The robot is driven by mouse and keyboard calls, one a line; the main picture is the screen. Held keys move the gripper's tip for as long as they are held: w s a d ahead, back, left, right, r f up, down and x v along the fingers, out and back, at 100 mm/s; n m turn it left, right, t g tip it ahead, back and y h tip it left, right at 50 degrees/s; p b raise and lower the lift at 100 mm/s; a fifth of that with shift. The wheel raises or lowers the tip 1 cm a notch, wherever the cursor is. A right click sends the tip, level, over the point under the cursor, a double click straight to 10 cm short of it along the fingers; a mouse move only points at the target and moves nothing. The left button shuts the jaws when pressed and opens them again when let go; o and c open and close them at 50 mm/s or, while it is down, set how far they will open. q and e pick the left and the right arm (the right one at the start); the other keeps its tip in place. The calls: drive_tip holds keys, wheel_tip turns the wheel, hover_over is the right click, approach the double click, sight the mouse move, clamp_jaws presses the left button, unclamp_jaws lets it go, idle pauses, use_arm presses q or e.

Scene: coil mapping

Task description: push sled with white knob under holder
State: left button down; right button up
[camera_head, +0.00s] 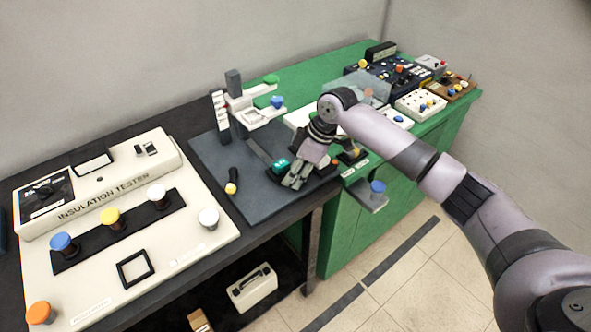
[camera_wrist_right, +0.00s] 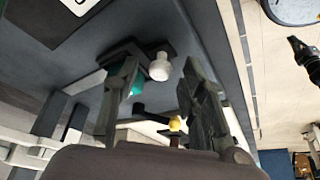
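My right gripper (camera_head: 293,185) is low over the dark grey base plate (camera_head: 262,205), fingers pointing down toward the front. In the right wrist view the right gripper's two fingers (camera_wrist_right: 160,70) are apart, with a white knob (camera_wrist_right: 159,66) between their tips. A gap shows beside the knob, and contact cannot be told. The knob sits on a dark sled (camera_wrist_right: 130,50); the gripper hides it in the head view. A stand with a white arm (camera_head: 240,100), apparently the holder, rises at the back of the plate. My left gripper is not in view.
The insulation tester (camera_head: 105,230) fills the left of the bench. Several knobbed boxes (camera_head: 420,105) stand on the green table (camera_head: 345,235).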

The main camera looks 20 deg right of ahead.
drive_tip(key=shift+c, duration=0.5)
clamp_jaws()
idle(0.3)
